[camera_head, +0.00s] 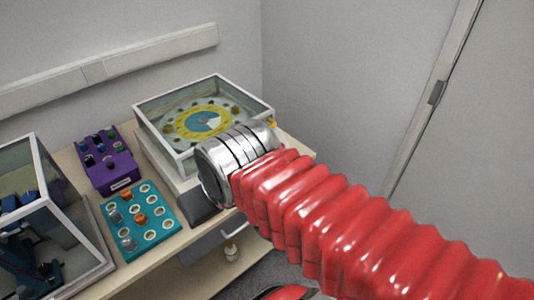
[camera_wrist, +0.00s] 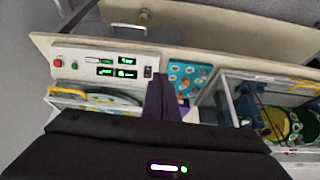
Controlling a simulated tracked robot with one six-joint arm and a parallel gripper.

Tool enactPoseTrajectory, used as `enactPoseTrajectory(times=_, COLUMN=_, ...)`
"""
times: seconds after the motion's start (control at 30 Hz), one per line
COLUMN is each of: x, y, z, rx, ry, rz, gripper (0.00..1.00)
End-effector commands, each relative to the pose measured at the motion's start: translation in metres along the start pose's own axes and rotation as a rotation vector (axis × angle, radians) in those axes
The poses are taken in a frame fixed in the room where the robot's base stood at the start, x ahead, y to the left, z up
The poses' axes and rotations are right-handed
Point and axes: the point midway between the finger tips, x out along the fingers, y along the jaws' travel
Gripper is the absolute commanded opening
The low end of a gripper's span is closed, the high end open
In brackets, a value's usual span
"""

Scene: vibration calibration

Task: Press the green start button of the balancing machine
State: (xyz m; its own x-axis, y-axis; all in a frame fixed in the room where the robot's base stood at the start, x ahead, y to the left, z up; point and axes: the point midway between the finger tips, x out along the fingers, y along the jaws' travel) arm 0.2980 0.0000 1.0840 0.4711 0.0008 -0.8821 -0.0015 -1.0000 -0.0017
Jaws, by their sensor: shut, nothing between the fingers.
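The balancing machine (camera_head: 145,120) has a clear-topped case with a yellow ring dial inside, on the bench in the head view. In the wrist view its pale front panel (camera_wrist: 98,58) carries the green start button (camera_wrist: 74,65), a red button (camera_wrist: 58,63) to its left and several green-lit displays to its right. My gripper (camera_wrist: 160,80) shows as dark shut fingers, empty, pointing at the bench between the panel and a teal tray. It is right of the green button and apart from it in that picture. In the head view my silver wrist and red sleeve hide the panel.
The teal tray (camera_head: 164,240) of knobs and a purple control box (camera_head: 107,165) stand left of the machine. A glass-walled case (camera_head: 75,225) stands farther left. A yellow handle (camera_wrist: 68,92) projects from the machine's case. Floor is open before the bench.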

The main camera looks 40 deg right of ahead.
Motion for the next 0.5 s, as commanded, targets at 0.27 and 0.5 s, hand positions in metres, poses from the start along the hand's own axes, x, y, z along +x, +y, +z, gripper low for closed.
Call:
enactPoseTrajectory(times=0.27, x=0.017, y=-0.005, z=0.009, rx=0.189, ry=-0.1, rz=-0.05, gripper=0.0)
enactPoseTrajectory(times=0.5, x=0.047, y=-0.011, z=0.02, rx=0.624, ry=-0.294, rz=-0.159, gripper=0.0)
